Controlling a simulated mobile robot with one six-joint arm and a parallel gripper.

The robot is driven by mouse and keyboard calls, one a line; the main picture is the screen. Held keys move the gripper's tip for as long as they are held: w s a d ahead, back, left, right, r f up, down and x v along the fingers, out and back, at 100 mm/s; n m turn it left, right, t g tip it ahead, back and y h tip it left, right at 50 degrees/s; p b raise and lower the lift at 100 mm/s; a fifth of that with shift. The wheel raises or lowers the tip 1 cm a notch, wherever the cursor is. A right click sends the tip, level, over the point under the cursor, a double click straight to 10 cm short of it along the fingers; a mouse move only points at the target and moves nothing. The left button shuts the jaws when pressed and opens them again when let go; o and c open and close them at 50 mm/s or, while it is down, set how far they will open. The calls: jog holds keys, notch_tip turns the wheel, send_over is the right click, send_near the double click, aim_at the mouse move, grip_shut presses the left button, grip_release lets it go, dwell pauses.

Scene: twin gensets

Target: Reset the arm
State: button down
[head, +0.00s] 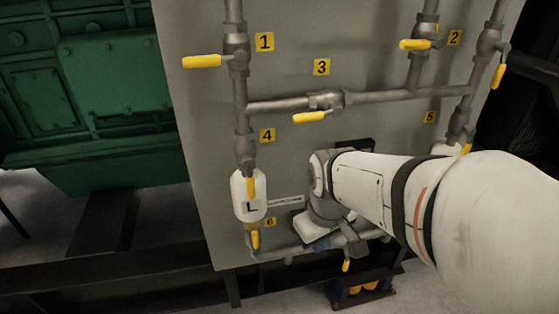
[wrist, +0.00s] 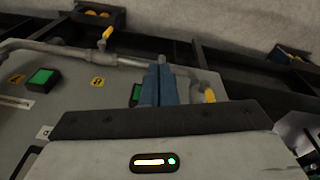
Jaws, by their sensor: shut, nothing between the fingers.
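My gripper (wrist: 159,72) shows in the wrist view with its two blue-grey fingers together and nothing between them. In the head view my white arm reaches in from the right, and its end is in front of the lower part of the grey panel (head: 205,110). The fingers lie over the panel's lower pipe area in the wrist view. Whether they touch anything there I cannot tell. My arm hides part of the panel's lower right in the head view.
Pipes with yellow-handled valves, such as the one by label 1 (head: 202,61) and the one by label 3 (head: 309,117), stand out from the panel. A white container marked L (head: 249,208) is left of my arm. A green machine (head: 95,75) stands far left.

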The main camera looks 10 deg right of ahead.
notch_tip(320, 180, up, 14)
jog(key=s+a+m+p, duration=0.1)
jog(key=s+m+p, duration=0.1)
jog(key=p, duration=1)
jog(key=shift+s+a+r+m+t, duration=0.15)
jog(key=shift+s+r+m+t, duration=0.2)
jog(key=shift+m, duration=0.35)
jog(key=shift+f, duration=0.1)
